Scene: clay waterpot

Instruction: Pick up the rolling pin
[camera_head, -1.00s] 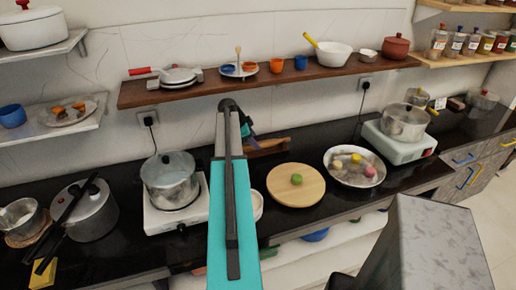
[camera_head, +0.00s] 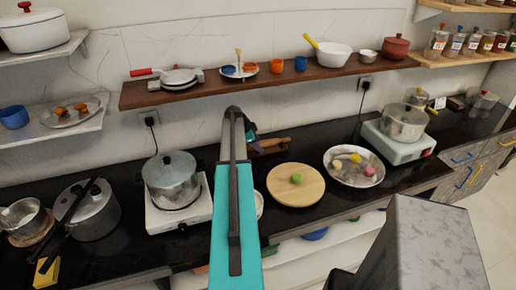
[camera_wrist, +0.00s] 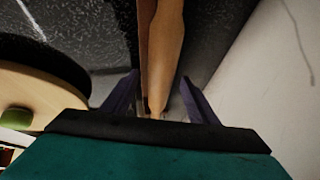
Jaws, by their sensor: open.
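The wooden rolling pin (camera_head: 276,142) lies at the back of the black counter, near the wall, behind the round board. In the wrist view the rolling pin (camera_wrist: 165,45) runs lengthwise between the two fingers, with a darker brown strip along its left side. My gripper (camera_wrist: 158,95) is open, with one dark finger on each side of the pin's near end. I cannot tell whether either finger touches it. In the head view my gripper (camera_head: 250,130) is at the pin's left end, partly hidden by my arm.
A round wooden board (camera_head: 296,199) with a green piece (camera_head: 297,179) lies in front of the pin. A pot (camera_head: 171,178) on a white stove stands left, a metal plate (camera_head: 345,181) right. A wooden shelf (camera_head: 215,87) hangs above; the wall is close behind.

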